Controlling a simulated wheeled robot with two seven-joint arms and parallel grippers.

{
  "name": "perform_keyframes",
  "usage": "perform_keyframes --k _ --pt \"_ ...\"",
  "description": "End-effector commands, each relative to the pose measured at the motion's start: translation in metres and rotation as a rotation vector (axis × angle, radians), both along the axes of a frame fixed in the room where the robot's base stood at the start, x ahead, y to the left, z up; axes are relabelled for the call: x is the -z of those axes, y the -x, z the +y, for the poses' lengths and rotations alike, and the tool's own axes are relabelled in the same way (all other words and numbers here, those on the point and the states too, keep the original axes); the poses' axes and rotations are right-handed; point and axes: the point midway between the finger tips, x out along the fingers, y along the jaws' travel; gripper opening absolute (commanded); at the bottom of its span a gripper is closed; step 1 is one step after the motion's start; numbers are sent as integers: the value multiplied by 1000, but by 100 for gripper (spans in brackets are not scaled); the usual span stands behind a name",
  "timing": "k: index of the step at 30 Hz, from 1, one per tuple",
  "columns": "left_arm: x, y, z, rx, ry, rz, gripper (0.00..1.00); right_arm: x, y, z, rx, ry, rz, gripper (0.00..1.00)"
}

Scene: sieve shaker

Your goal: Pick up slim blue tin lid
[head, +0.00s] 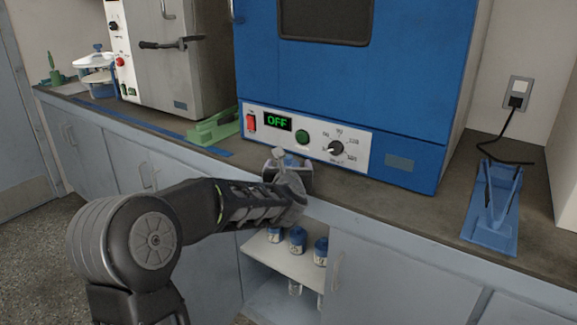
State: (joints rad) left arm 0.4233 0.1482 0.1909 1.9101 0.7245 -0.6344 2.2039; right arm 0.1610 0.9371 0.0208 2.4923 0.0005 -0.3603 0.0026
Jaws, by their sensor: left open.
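My left gripper (290,163) is open at the counter's front edge, in front of the blue oven. A small bluish patch (290,160) shows between its fingers. It is mostly hidden by the gripper, and I cannot tell whether it is the slim blue tin lid. Several containers with blue lids (297,234) stand on the open cabinet shelf below the gripper. I cannot tell if any of these is the slim tin. My right gripper is not in view.
The blue oven (350,90) with a green OFF display (278,122) stands close behind the gripper. A green stand (214,128) is to its left, a blue stand (492,208) to the right. The open cabinet shelf (285,262) lies below. Bare counter (420,208) lies between oven and blue stand.

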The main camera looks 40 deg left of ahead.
Motion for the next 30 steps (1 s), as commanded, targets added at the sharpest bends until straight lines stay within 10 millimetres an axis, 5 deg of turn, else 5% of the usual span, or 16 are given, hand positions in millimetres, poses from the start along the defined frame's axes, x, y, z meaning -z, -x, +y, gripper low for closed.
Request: perform_keyframes --k 13,30 --pt "0 0 0 0 0 0 81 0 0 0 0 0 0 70" --pt "0 0 0 0 0 0 34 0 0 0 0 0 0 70"
